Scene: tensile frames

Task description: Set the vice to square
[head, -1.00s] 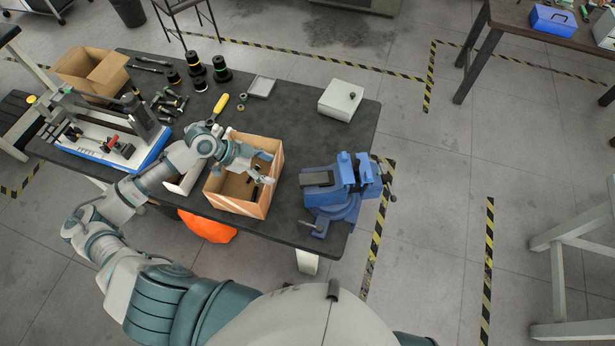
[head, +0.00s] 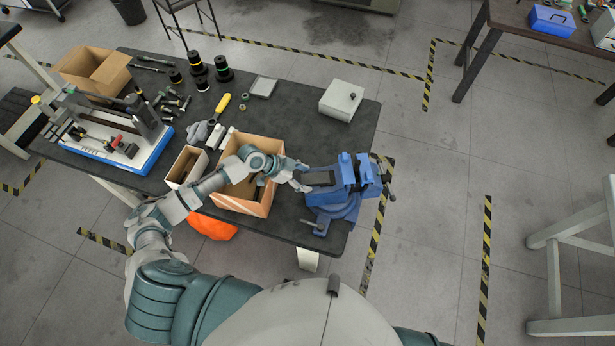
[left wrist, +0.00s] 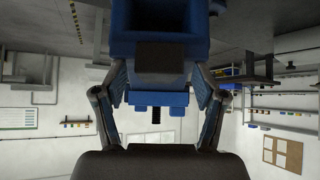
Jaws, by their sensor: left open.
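The blue vice (head: 343,200) stands at the right front corner of the dark workbench (head: 290,105). It also shows in the left wrist view (left wrist: 159,98), upside down, in front of the camera. My left gripper (head: 303,178) is just left of the vice. Its fingers are spread, with the vice seen between and beyond them in the left wrist view (left wrist: 160,100). Whether they touch the vice I cannot tell. The vice's handle bar (head: 314,226) sticks out at its lower left. My right gripper is not in view.
An open cardboard box (head: 262,207) lies under my left forearm, with a smaller narrow box (head: 186,167) to its left. A grey lidded box (head: 341,100) stands behind the vice. A blue-based fixture (head: 125,150) and small tools fill the left side.

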